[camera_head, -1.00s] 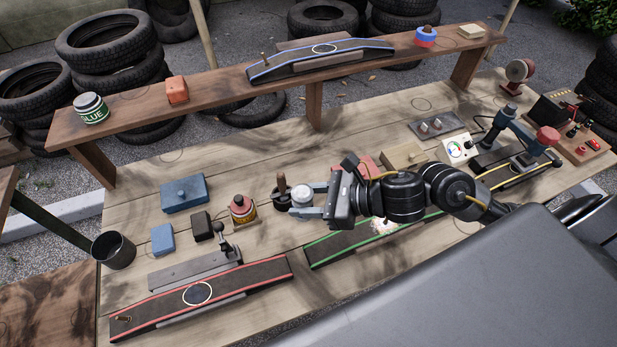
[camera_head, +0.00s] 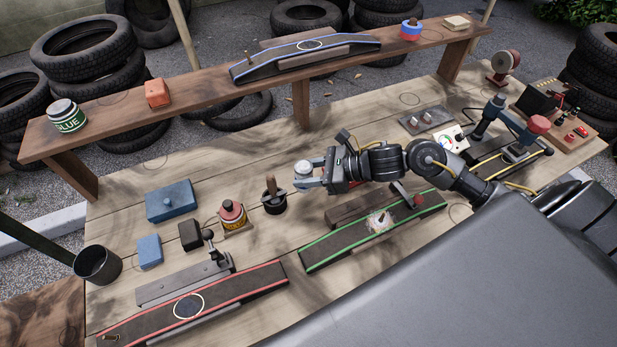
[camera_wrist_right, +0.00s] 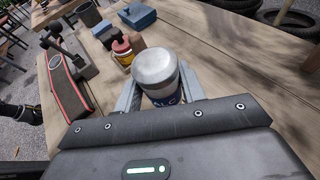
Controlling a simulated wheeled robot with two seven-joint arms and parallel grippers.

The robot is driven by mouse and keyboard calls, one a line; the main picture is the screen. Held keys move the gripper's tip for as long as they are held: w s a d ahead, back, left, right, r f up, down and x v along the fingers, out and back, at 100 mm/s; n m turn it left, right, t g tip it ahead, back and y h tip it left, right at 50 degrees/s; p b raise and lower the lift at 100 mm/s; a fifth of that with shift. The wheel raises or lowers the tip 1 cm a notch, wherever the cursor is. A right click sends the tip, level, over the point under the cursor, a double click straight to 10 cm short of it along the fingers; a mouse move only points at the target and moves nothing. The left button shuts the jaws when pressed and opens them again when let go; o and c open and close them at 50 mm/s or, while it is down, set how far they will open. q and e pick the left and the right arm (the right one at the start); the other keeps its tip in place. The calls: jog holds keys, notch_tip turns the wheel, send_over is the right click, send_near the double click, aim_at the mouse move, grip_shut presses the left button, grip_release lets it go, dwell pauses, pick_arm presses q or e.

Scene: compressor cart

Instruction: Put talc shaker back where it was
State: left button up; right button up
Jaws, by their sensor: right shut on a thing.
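The talc shaker (camera_head: 303,168), with a pale silvery cap, is held in my right gripper (camera_head: 306,176). In the right wrist view the shaker (camera_wrist_right: 160,80) stands between the two fingers (camera_wrist_right: 160,95), cap toward the camera, with part of a blue label reading "ALC". In the head view it is over the middle of the workbench (camera_head: 330,125), right of and behind the dark brush pot (camera_head: 276,207). Whether its base touches the wood is hidden.
A red-topped tin (camera_head: 232,213) and blue box (camera_head: 171,202) stand to the left. The green-edged strip (camera_head: 340,248) bears white powder (camera_head: 380,220). A raised plank shelf (camera_head: 200,95) runs along the back. Bare wood with faint ring marks lies between shaker and shelf.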

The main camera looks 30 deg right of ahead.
jog(key=shift+w+d+f, duration=0.5)
jog(key=shift+w+f, duration=0.2)
jog(key=shift+f, duration=0.2)
jog(key=shift+w+d+f, duration=0.15)
jog(key=shift+d+f, duration=0.05)
jog(key=shift+f, duration=0.15)
notch_tip(320, 180, down, 2)
jog(key=shift+w+f+p, duration=0.1)
jog(key=shift+p, duration=0.75)
jog(key=shift+d+f, duration=0.1)
jog(key=shift+f, duration=0.45)
jog(key=shift+f, duration=0.1)
jog(key=shift+f, duration=0.1)
jog(key=o, duration=1)
jog(key=shift+o, duration=0.2)
